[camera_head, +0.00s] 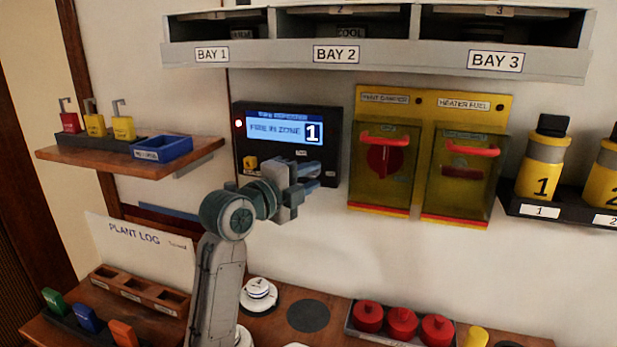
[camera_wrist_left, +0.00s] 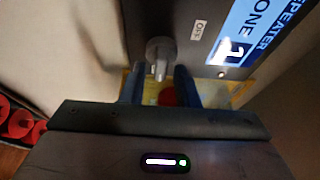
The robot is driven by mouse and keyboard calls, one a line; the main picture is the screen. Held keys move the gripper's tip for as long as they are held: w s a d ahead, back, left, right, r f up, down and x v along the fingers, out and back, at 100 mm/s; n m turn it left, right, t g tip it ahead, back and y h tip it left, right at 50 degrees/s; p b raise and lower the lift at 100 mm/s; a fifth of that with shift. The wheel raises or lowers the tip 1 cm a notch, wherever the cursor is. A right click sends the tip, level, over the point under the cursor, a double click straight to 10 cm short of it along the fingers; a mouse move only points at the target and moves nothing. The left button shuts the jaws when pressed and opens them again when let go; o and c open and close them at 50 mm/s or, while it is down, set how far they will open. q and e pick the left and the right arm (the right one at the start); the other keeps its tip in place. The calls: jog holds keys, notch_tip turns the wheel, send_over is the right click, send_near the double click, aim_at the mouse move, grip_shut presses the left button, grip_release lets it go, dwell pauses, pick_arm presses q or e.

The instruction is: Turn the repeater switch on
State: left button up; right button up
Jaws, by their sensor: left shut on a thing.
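The fire repeater panel (camera_head: 338,120) is a black box on the wall with a lit blue screen (camera_head: 285,132) reading "FIRE IN ZONE 1". My left gripper (camera_head: 314,176) is at its lower right part, hiding the switch in the head view. In the left wrist view, the repeater switch (camera_wrist_left: 160,52) is a grey round knob with a short lever. The lever lies between the fingertips of my left gripper (camera_wrist_left: 159,84), which is shut on it. A small white label, apparently "OFF" (camera_wrist_left: 197,30), is beside the knob. My right gripper is not in view.
Yellow-backed covered controls (camera_head: 433,150) are mounted right of the panel. A shelf with a blue tray (camera_head: 163,149) is at the left, and the bay rack (camera_head: 375,57) hangs above. Below, the desk holds red knobs (camera_head: 402,323) and a white cup-like object (camera_head: 258,290).

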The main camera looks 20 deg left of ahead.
pick_arm(q)
jog(key=shift+f, duration=0.15)
jog(key=o, duration=0.6)
jog(key=b+v, duration=0.2)
jog(key=v, duration=0.9)
jog(key=shift+b, duration=0.35)
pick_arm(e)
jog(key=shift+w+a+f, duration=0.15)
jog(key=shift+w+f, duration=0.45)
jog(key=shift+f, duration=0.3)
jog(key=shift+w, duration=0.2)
